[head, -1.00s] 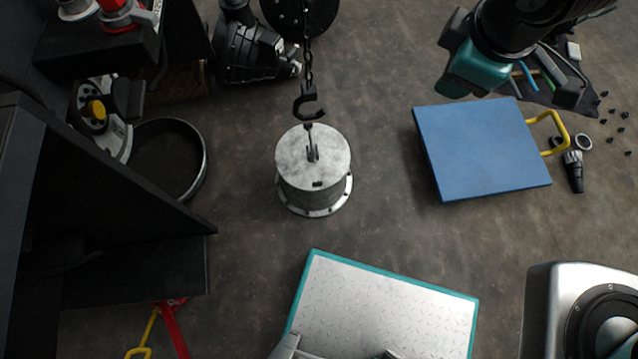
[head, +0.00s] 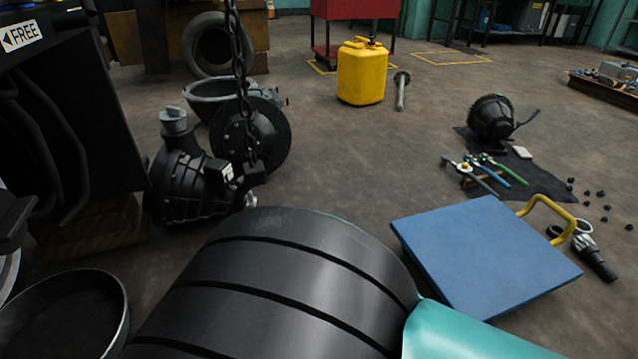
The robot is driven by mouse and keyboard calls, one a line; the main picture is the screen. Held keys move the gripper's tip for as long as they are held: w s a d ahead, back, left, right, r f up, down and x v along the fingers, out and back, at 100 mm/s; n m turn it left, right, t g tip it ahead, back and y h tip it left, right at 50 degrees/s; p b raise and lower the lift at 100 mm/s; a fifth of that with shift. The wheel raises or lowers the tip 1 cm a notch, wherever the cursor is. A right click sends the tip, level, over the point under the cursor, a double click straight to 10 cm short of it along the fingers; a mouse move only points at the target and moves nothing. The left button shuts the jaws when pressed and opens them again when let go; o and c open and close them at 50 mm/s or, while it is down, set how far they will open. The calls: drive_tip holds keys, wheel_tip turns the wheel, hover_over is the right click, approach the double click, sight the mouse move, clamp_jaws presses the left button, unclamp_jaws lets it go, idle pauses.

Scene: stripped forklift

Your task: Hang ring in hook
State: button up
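A dark chain (head: 240,70) hangs down in the left half of the head view. Its lower end runs in front of dark machine parts. I cannot make out the hook or the ring there. The metal cylinder is also not visible now. A large black, banded part of my own arm with a teal section fills the lower middle and hides what is behind it. My gripper is not in view.
A blue platform (head: 485,255) with a yellow handle (head: 548,208) lies right. A black gearbox (head: 182,185) and a round dark disc (head: 262,135) stand behind my arm. A yellow can (head: 362,75) stands farther back. Tools lie on a dark mat (head: 535,180). The centre floor is clear.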

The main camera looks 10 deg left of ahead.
drive_tip(key=p, duration=2.1)
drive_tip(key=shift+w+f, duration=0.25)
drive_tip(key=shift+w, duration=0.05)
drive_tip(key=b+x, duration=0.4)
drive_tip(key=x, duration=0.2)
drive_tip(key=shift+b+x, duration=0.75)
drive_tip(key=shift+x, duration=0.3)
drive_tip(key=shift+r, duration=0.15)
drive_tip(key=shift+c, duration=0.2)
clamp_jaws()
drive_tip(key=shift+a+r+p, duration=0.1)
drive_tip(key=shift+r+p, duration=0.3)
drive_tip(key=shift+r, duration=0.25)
